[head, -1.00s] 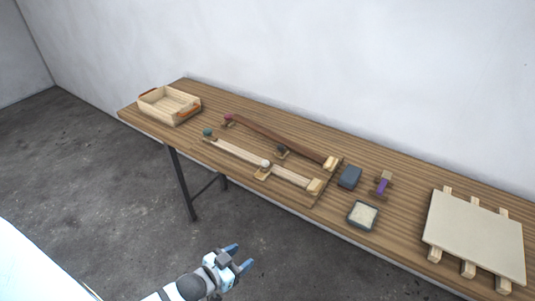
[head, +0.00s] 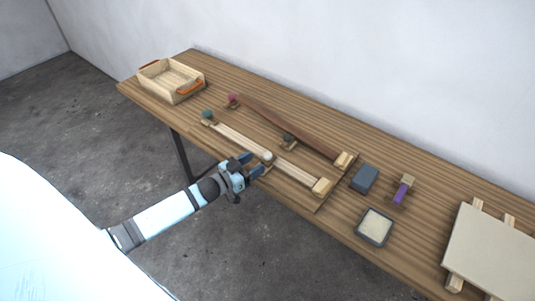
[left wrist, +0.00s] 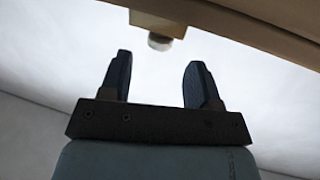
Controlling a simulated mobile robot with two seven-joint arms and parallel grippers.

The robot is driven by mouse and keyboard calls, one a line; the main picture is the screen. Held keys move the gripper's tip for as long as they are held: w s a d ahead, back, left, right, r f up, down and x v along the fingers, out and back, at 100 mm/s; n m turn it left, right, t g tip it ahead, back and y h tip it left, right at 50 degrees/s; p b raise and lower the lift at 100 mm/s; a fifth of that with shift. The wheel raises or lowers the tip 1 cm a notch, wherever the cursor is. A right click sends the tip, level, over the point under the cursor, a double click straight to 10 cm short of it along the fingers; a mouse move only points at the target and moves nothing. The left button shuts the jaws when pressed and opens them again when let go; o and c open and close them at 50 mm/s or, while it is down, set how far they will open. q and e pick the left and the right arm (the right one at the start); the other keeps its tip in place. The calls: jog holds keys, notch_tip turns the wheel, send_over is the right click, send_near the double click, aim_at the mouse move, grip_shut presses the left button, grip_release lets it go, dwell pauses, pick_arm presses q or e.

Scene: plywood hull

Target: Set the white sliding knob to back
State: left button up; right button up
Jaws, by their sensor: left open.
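The white sliding knob (head: 267,156) is a small round ball on the nearer light rail (head: 239,140), a bit past the rail's middle toward its right end. My left gripper (head: 256,165) is at the table's front edge, just in front of the knob, with its fingers pointing toward it. In the left wrist view my two dark fingers (left wrist: 159,80) are spread apart with nothing between them. The knob's pale round underside (left wrist: 160,41) shows beyond the fingertips, below a wooden block. The gripper hides part of the rail's base. My right gripper is not in view.
A darker rail (head: 290,124) with a dark knob (head: 289,138) lies behind the light one. A wooden tray (head: 153,83) stands at the left end. A blue-grey block (head: 365,179), a purple-handled item (head: 402,191), a shallow square dish (head: 374,227) and a pale board (head: 493,249) lie to the right.

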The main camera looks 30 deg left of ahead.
aim_at(264, 157)
pick_arm(q)
jog(key=x, duration=0.4)
jog(key=shift+w+d+r, duration=0.1)
jog(key=shift+w, duration=0.25)
jog(key=shift+w+d, duration=0.25)
jog(key=shift+w, duration=0.45)
jog(key=shift+c, duration=0.5)
